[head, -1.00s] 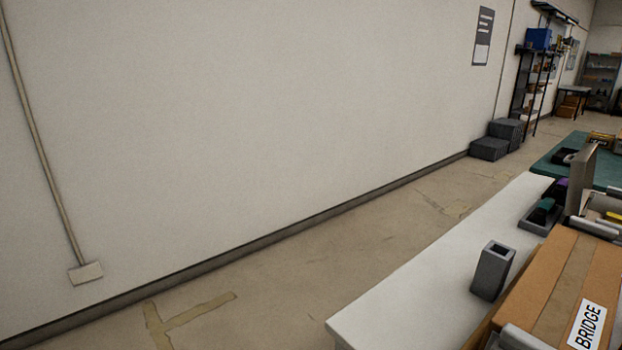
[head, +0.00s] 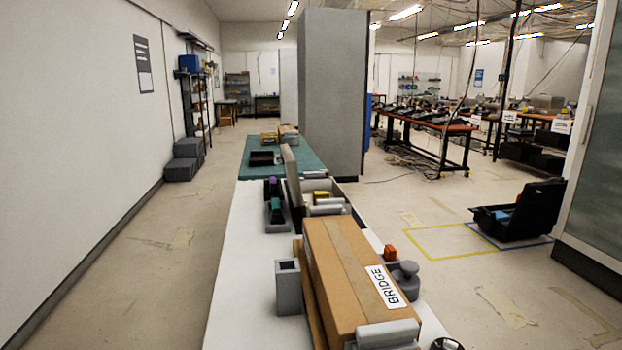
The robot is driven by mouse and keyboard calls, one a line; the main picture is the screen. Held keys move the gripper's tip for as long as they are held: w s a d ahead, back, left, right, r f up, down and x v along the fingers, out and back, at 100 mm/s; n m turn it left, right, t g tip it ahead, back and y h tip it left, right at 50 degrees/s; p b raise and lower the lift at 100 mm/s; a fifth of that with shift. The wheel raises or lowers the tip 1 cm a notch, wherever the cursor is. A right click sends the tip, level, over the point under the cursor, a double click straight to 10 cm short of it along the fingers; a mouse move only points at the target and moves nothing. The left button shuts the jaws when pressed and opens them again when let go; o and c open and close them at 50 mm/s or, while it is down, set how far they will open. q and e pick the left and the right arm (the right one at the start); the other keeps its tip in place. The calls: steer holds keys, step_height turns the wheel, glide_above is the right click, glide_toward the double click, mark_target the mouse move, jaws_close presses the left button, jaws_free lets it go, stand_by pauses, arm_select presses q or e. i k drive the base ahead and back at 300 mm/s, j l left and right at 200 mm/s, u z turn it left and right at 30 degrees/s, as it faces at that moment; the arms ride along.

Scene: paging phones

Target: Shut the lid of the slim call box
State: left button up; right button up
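A pale grey box (head: 346,189) with a raised lid (head: 292,176) stands on the white table beyond a cardboard carton; I take it for the slim call box, though no label on it can be read. Its lid stands nearly upright along its left side, so the box is open. Yellow things (head: 321,194) show inside it. The carton and grey rounded pieces hide part of its near side. Neither of my grippers shows in the head view.
The carton marked BRIDGE (head: 345,265) fills the near table (head: 240,290). A grey square holder (head: 288,287) and a tray (head: 277,225) stand left of it. An open black case (head: 520,210) stands on the floor right. The left aisle is clear.

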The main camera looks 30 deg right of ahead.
mark_target(289, 162)
steer(key=i+j+z, duration=0.2)
steer(key=j+z, duration=0.15)
steer(key=i+j+z, duration=0.1)
steer(key=j+z, duration=0.25)
steer(key=i+j+z, duration=0.1)
steer(key=j+z, duration=0.3)
steer(key=i+j, duration=0.1)
steer(key=j, duration=0.25)
steer(key=j+u, duration=0.1)
steer(key=j, duration=0.3)
steer(key=i+j+u, duration=0.1)
steer(key=j, duration=0.25)
